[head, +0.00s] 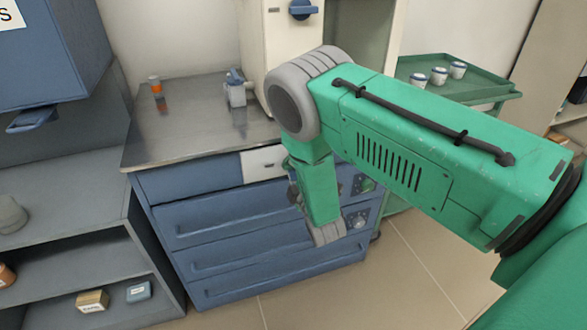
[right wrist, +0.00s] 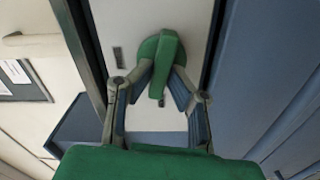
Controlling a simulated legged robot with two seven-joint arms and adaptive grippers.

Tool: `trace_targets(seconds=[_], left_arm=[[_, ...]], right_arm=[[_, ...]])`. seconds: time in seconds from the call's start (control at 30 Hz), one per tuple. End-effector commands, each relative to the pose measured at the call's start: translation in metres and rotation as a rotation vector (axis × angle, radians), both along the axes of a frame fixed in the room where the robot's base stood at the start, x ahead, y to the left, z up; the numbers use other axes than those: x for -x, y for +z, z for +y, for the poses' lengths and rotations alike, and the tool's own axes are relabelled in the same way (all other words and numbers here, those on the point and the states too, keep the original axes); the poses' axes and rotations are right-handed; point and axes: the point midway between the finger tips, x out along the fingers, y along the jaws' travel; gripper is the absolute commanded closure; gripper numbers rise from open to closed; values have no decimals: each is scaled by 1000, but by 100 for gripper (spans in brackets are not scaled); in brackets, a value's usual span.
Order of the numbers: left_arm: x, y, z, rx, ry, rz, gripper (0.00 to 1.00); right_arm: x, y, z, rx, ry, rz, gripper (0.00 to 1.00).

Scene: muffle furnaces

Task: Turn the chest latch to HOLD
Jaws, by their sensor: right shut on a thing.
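In the right wrist view a green latch (right wrist: 168,52), a round base with a raised bar, sits on a pale panel (right wrist: 112,25). My right gripper (right wrist: 162,78) has a finger on each side of the bar and is shut on it. The bar looks nearly upright in this view. A dark mark (right wrist: 117,57) lies left of the latch; I cannot read any lettering. In the head view the blue chest (head: 220,226) has a white panel (head: 257,165) at its top edge. My right gripper (head: 294,192) is mostly hidden behind my green arm there. My left gripper is not in view.
A metal top (head: 185,120) carries an orange-and-white bottle (head: 156,87) and a grey-white item (head: 236,90). A cream furnace (head: 265,40) stands behind. Grey shelves (head: 60,190) stand at left. Floor in front is clear.

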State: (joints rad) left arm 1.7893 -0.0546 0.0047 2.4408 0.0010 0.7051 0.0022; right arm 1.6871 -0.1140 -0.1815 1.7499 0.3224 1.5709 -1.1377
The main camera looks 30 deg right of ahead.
Motion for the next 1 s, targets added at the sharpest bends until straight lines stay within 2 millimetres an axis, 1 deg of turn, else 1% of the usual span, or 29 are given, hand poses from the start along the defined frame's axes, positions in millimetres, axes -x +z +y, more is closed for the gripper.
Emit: trace_targets(seconds=[0.03,0.2,0.4,0.6,1.0], left_arm=[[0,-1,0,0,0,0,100],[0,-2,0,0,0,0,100],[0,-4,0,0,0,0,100],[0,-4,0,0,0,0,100],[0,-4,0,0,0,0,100]], right_arm=[[1,-4,3,30,5,16,100],[1,-4,3,130,4,38,100],[1,-5,2,200,4,57,100],[1,-5,2,231,4,65,100],[1,-6,2,237,4,67,100]])
